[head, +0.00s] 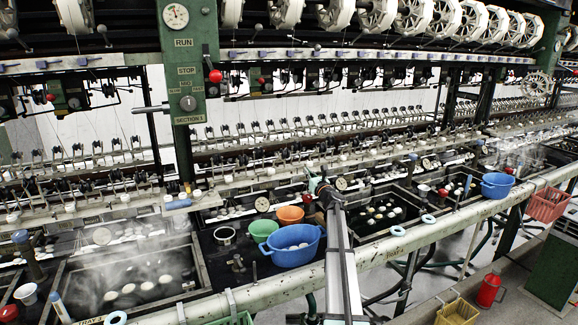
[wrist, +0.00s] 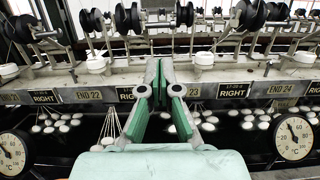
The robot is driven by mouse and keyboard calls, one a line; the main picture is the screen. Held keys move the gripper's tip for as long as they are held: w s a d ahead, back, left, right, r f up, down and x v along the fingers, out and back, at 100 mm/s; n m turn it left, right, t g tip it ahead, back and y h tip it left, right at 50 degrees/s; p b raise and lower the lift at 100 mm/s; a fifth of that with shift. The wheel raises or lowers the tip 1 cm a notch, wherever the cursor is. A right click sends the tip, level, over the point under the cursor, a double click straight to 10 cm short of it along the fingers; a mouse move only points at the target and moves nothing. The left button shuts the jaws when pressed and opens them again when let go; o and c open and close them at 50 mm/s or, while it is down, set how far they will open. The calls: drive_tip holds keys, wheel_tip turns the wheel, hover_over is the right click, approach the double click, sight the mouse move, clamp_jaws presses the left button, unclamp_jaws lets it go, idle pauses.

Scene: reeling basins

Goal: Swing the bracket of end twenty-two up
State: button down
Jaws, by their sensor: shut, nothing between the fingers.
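In the wrist view the END 22 plate (wrist: 89,95) is on the rail left of my gripper (wrist: 161,68). Above it stands the bracket of end twenty-two (wrist: 98,42), a thin metal arm with black rollers at its top and a white cup (wrist: 96,63) below. My gripper's green fingers are shut and empty, pointing at the rail right of that plate, apart from the bracket. In the head view my gripper (head: 318,184) is over the basin edge, small and partly hidden by my arm. I cannot single out end twenty-two there.
An END 24 plate (wrist: 284,90) and similar brackets line the rail. Dial thermometers (wrist: 293,138) flank the basin of floating cocoons. In the head view, blue (head: 292,246), orange (head: 290,215) and green (head: 263,231) bowls stand close left of my arm. Steam rises from the left basin (head: 140,280).

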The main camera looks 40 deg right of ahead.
drive_tip(key=shift+d, duration=0.1)
drive_tip(key=p+x, duration=0.2)
drive_tip(key=x, duration=0.8)
drive_tip(key=shift+r+p, duration=0.15)
drive_tip(key=shift+p, duration=0.2)
drive_tip(key=shift+r+p, duration=0.25)
drive_tip(key=shift+p, duration=0.7)
